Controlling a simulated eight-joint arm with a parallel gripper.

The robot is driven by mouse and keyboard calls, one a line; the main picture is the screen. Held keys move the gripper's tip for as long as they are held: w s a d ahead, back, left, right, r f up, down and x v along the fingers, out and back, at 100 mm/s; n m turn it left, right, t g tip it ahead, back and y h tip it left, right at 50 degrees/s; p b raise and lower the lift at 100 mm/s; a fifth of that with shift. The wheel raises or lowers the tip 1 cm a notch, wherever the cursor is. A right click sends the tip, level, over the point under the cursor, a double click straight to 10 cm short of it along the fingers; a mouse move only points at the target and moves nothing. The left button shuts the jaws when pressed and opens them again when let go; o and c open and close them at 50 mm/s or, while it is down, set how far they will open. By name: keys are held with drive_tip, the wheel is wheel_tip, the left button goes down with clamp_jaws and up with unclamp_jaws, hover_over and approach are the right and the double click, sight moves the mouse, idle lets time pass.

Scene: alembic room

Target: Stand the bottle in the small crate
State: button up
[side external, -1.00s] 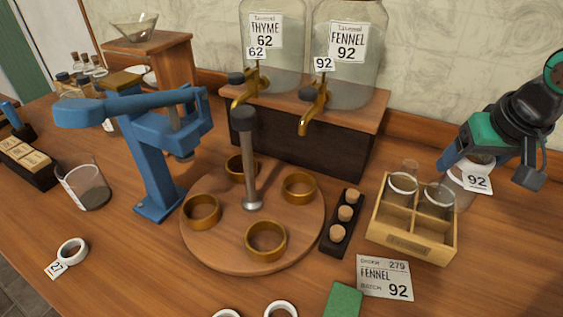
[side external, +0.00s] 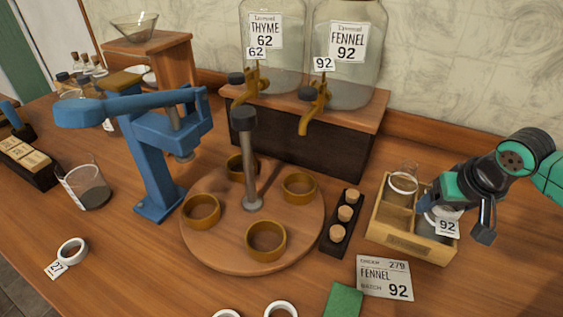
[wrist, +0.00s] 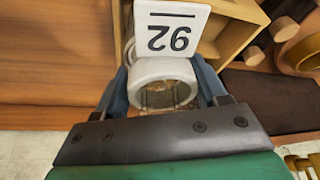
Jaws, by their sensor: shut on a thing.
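The bottle (side external: 428,227) is clear glass with a white neck ring and a tag reading 92. My gripper (side external: 455,213) is shut on it at the neck. In the wrist view the white ring of the bottle (wrist: 163,70) sits between the fingers of my gripper (wrist: 163,92), its tag beyond. The small wooden crate (side external: 405,245) has divided compartments, and it also shows in the wrist view (wrist: 240,35). The held bottle is over the crate's right side; I cannot tell how far down it is. Another clear vessel (side external: 402,178) stands in a back compartment.
A dark rack of corks (side external: 343,215) stands left of the crate, beside the round turntable (side external: 225,250) with brass rings. An order card (side external: 385,278) lies in front. Large labelled jars (side external: 345,60) with taps stand behind. A blue press (side external: 150,150) is at left.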

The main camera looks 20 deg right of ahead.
drive_tip(key=shift+f, duration=0.55)
drive_tip(key=shift+f, duration=0.1)
drive_tip(key=o, duration=1.4)
drive_tip(key=shift+o, duration=0.2)
drive_tip(key=shift+v, duration=5.95)
drive_tip(key=w+f+n+t, duration=0.1)
drive_tip(key=w+d+n+t+y, duration=0.1)
drive_tip(key=w+n, duration=0.1)
drive_tip(key=w+f+n+t, duration=0.1)
drive_tip(key=w, duration=0.1)
drive_tip(key=shift+w+d+f+n+y, duration=0.2)
drive_tip(key=shift+f+n+y, duration=0.1)
drive_tip(key=shift+y, duration=0.1)
